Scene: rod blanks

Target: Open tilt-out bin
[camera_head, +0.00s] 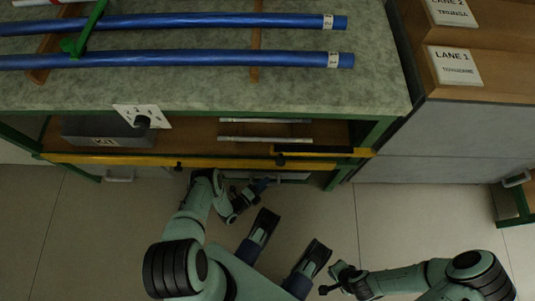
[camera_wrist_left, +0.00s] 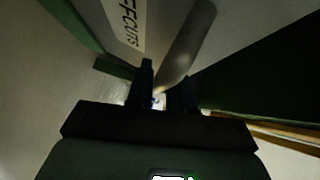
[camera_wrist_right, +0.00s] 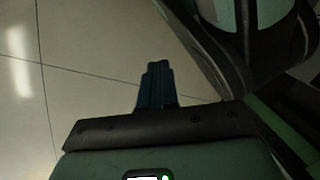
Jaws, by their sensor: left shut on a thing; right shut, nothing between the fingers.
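The tilt-out bin's pale front (camera_wrist_left: 128,18) carries an "OFFCUTS" label in the left wrist view. A grey bar handle (camera_wrist_left: 188,40) stands off this front. My left gripper (camera_wrist_left: 163,98) is shut on the lower end of the handle; the dark fingers hide the gripped part. In the head view my left gripper (camera_head: 261,186) is low at the bench front, under the yellow rail. How far the bin is tilted cannot be told. My right gripper (camera_head: 328,287) is shut and empty over the floor; its closed fingers show in the right wrist view (camera_wrist_right: 157,85).
The bench top (camera_head: 200,90) bears two blue rods (camera_head: 180,61) and a green bracket. A grey KIT box (camera_head: 95,131) stands on the shelf below. A yellow rail (camera_head: 150,160) runs along the front. A cabinet with lane labels (camera_head: 455,65) stands right. The floor (camera_head: 400,220) at lower right is clear.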

